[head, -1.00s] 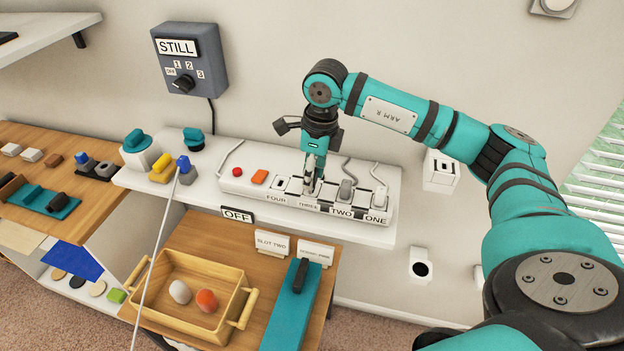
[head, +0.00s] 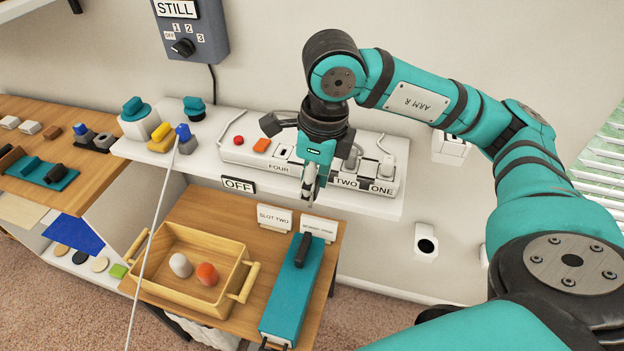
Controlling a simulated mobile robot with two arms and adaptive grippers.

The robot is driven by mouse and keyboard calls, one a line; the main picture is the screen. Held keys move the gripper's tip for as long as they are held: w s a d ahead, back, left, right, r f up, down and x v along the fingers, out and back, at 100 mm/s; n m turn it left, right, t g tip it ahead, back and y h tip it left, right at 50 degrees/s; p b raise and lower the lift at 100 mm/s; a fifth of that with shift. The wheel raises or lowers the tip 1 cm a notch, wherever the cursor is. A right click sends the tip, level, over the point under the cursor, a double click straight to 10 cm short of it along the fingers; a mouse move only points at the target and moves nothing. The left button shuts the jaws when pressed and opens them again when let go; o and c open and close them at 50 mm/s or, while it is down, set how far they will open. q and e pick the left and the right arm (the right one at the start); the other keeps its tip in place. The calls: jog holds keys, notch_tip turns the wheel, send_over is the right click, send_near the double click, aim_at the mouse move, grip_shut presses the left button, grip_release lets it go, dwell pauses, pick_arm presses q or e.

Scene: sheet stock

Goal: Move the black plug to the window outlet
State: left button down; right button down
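I cannot make out a black plug for certain. The white power strip (head: 232,152) lies on the shelf, with labels FOUR, TWO and ONE readable; my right arm covers the THREE place. Grey plugs (head: 385,168) sit at its right end. My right gripper (head: 310,194) points down in front of the strip, above the wooden table's back edge. Its fingers look close together; whether something dark is between them is too small to tell. A white outlet (head: 450,147) is on the wall towards the window (head: 600,165), partly behind my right arm. My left gripper is not in view.
On the table (head: 205,212) stand a wooden tray (head: 185,300) with two egg-like objects, a teal case (head: 290,290) and small signs (head: 275,217). A white wall fitting with a round black opening (head: 426,245) is lower right.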

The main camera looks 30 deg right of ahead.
jog(key=shift+r+p, duration=0.6)
jog(key=shift+r, duration=0.7)
